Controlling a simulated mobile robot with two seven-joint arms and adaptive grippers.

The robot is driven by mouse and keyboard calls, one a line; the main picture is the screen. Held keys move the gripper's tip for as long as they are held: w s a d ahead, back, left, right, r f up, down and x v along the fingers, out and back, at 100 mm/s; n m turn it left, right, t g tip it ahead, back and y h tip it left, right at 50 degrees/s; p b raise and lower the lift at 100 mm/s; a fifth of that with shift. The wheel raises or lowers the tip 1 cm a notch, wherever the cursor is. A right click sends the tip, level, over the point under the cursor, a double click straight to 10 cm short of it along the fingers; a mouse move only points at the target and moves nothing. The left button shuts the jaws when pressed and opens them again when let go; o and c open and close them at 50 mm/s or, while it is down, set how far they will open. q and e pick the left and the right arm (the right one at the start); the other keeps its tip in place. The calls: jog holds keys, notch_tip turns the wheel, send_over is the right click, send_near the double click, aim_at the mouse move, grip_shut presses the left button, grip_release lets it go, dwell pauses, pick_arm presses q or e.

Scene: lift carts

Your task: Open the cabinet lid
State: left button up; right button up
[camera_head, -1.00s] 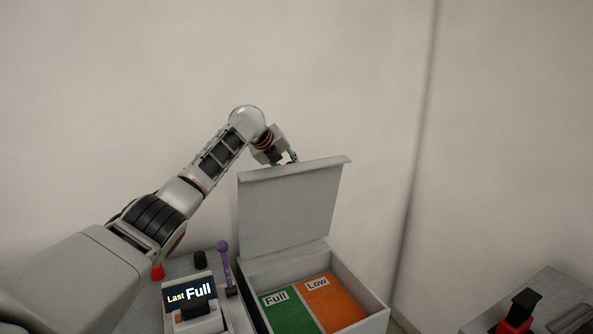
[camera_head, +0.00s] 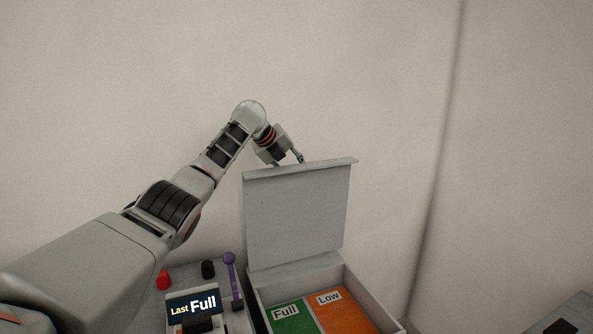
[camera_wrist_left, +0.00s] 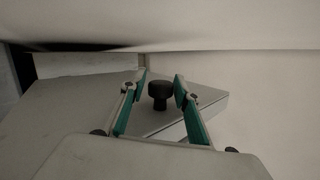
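The cabinet (camera_head: 377,308) is a light grey box at the bottom centre of the head view. Its lid (camera_head: 297,212) stands raised, close to upright, at the back. Inside are a green panel marked Full (camera_head: 290,316) and an orange panel marked Low (camera_head: 335,305). My left gripper (camera_head: 290,161) is at the lid's top edge, partly hidden behind it. In the left wrist view its two teal-padded fingers (camera_wrist_left: 157,95) are spread apart with nothing between them. A pale surface crosses the top of that view. My right gripper is not in view.
Left of the cabinet are a display reading Last Full (camera_head: 193,304), a purple lever (camera_head: 232,278), a red knob (camera_head: 163,280) and a black knob (camera_head: 208,269). A black knob also shows beyond the fingers in the left wrist view (camera_wrist_left: 159,94). Another grey surface (camera_head: 570,318) is at the lower right.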

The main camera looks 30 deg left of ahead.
pick_arm(q)
jog(key=shift+r, duration=0.1)
dwell(0.3)
jog(key=v, duration=1.1)
jog(key=shift+s+a+r, duration=0.1)
jog(key=shift+s+r, duration=0.2)
